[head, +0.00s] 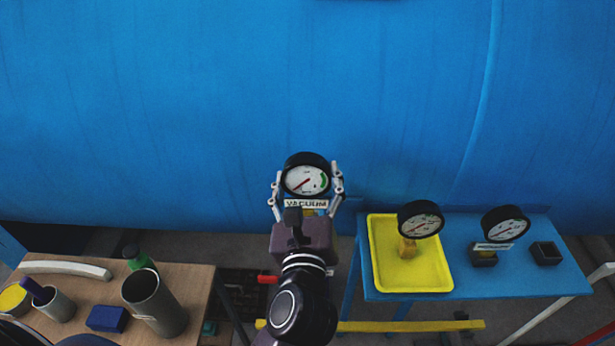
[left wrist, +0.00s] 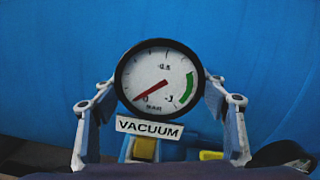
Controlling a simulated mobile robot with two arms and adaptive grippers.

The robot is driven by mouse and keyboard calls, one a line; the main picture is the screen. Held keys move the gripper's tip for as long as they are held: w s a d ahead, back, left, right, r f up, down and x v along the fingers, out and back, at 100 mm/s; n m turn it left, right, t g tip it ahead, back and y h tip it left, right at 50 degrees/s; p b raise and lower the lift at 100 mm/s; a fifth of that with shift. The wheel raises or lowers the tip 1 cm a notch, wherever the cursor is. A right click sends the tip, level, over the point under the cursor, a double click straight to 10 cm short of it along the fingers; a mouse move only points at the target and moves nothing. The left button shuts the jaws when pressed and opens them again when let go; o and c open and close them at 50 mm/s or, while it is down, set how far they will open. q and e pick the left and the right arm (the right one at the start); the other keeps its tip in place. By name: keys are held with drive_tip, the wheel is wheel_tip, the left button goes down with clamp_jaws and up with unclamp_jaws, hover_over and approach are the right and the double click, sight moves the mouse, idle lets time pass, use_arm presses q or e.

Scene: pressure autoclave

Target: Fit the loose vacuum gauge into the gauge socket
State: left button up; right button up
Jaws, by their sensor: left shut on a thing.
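The vacuum gauge (head: 306,180) has a black rim, a white dial with a green arc, and a white plate reading VACUUM. My left gripper (head: 307,193) is shut on it, a finger on each side, and holds it upright in front of the blue vessel wall. In the left wrist view the gauge (left wrist: 159,80) faces me, with a yellow piece (left wrist: 145,149) below its plate. An empty black square socket (head: 546,254) is on the blue table at the right, well apart from the held gauge. My right gripper is not in view.
On the blue table (head: 510,284), a yellow tray (head: 385,281) holds another gauge (head: 420,220). A labelled gauge (head: 505,225) stands in a black socket (head: 484,259) beside the empty one. A wooden table (head: 85,274) at left carries a grey cylinder (head: 154,302) and a blue block (head: 106,318).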

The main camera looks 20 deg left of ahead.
sight(307, 196)
use_arm(q)
drive_tip(key=shift+f+b, duration=1.35)
drive_tip(key=shift+f, duration=0.25)
drive_tip(key=o, duration=1.6)
drive_tip(key=shift+r, duration=0.1)
drive_tip(key=shift+o, duration=0.4)
